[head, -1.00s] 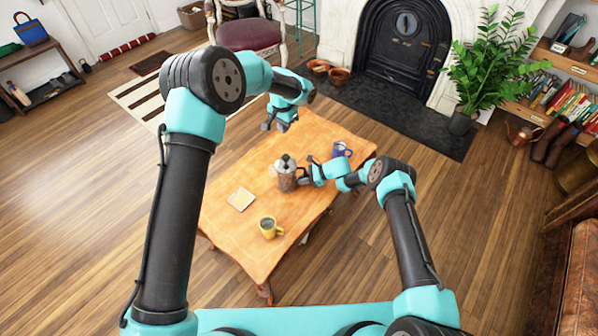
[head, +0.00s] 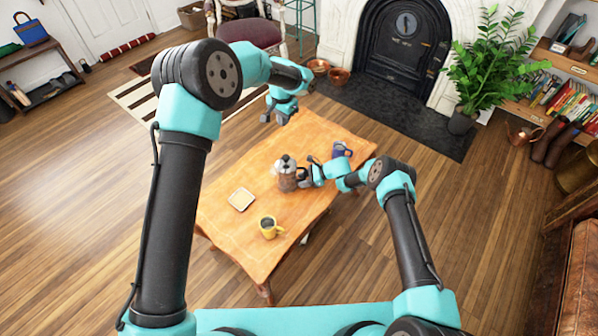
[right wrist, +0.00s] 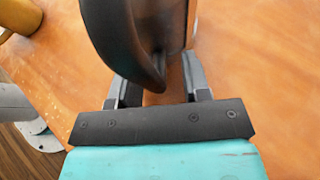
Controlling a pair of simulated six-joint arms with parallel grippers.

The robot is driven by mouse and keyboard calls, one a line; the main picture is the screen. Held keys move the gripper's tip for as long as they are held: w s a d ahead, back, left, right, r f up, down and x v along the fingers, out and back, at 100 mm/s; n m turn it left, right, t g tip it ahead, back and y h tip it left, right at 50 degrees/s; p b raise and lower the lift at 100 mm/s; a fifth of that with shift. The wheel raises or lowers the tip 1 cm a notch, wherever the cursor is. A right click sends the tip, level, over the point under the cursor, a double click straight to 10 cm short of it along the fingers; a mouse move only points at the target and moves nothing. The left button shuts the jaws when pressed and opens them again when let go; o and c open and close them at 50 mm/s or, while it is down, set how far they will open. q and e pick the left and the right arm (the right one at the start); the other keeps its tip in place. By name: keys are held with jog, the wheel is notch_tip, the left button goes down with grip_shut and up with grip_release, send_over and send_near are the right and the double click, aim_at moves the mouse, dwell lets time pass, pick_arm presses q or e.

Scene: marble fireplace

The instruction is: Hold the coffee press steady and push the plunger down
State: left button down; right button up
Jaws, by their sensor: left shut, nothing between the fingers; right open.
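The coffee press (head: 286,174) stands upright on the wooden table (head: 240,240), a dark glass body with a silver lid and a knob on top. My right gripper (head: 303,178) is low at its right side. In the right wrist view the open fingers of my right gripper (right wrist: 158,85) point at the press, with its black handle (right wrist: 122,40) above and between them; I cannot tell whether they touch it. My left gripper (head: 274,117) is shut and empty, above the table's far left edge, apart from the press. How far the plunger is down is unclear.
A yellow mug (head: 270,228) stands at the table's near side and a blue mug (head: 341,150) at the far right, close to my right arm. A small pale square plate or coaster (head: 240,199) lies left of the press. The far-left tabletop is clear.

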jog(key=v, duration=1.2)
dwell(0.4)
